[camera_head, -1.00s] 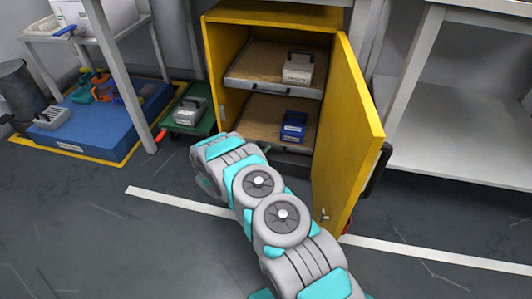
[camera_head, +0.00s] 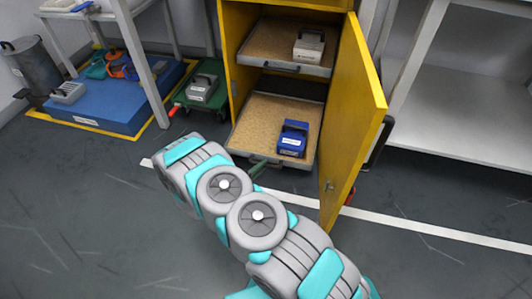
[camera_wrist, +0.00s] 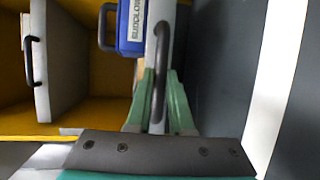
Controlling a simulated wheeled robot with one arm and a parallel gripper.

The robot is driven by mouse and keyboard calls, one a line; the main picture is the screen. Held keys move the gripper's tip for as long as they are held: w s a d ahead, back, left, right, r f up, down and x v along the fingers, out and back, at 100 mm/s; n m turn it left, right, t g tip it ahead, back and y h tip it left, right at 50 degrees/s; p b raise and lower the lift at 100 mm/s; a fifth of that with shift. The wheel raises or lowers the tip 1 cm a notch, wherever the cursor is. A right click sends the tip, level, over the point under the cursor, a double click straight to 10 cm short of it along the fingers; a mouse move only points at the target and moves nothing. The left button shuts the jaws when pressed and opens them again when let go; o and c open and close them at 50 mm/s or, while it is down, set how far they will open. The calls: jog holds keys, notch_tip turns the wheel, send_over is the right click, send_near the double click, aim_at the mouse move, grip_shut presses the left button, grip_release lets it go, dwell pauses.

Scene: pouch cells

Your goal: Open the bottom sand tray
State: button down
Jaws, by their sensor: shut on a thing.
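The bottom sand tray (camera_head: 262,112) is pulled partway out of the yellow cabinet (camera_head: 232,40), showing its sandy surface. A blue pouch cell with a handle (camera_head: 293,138) sits on it at the right; its label shows in the wrist view (camera_wrist: 132,25). My gripper's green fingers (camera_wrist: 159,115) are shut on the tray's dark bar handle (camera_wrist: 161,60). In the head view my arm runs up to the tray's front edge and mostly hides the gripper (camera_head: 258,168).
The upper sand tray (camera_head: 265,45) holds a white-grey block. The yellow door (camera_head: 355,115) stands open at the right. A green cart (camera_head: 185,100) and a blue platform (camera_head: 105,110) stand at the left.

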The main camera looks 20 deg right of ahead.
jog(key=s+a, duration=0.4)
jog(key=s, duration=0.2)
jog(key=shift+s+a, duration=0.35)
jog(key=shift+s, duration=0.05)
jog(key=c, duration=1.1)
grip_release()
jog(key=shift+a, duration=0.1)
jog(key=shift+v, duration=3.8)
